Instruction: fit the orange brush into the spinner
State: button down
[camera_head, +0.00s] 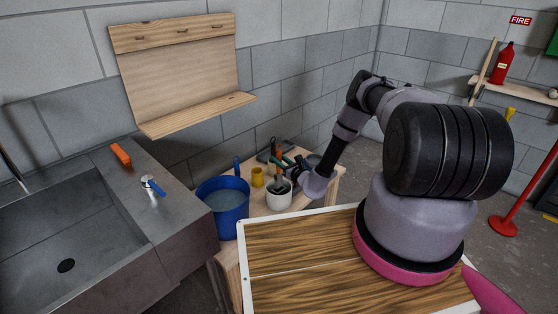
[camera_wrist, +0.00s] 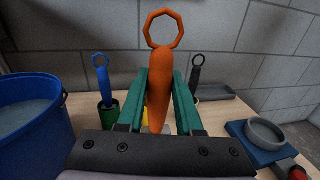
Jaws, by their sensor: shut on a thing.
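The orange brush (camera_wrist: 161,85) stands nearly upright in the wrist view, with an octagonal ring at its top end. My gripper (camera_wrist: 160,105) is shut on it, a green finger on each side. In the head view my gripper (camera_head: 279,164) is over the low wooden table, just above a white pot (camera_head: 279,200). I cannot tell whether the brush is inside the pot or only above it. No part is plainly recognisable as the spinner.
A blue bucket (camera_head: 222,202) of water stands left of the pot, a yellow cup (camera_head: 257,177) behind. The wrist view shows a blue brush (camera_wrist: 101,72) in a green cup (camera_wrist: 108,112), a dark ring-ended tool (camera_wrist: 195,72) and a round grey dish (camera_wrist: 264,134) at right.

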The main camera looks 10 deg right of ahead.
aim_at(280, 173)
jog(key=shift+f, duration=3.65)
jog(key=c, duration=0.5)
grip_release()
jog(key=v, duration=1)
jog(key=shift+s, duration=0.35)
jog(key=shift+d+r, duration=0.1)
jog(key=shift+d, duration=0.05)
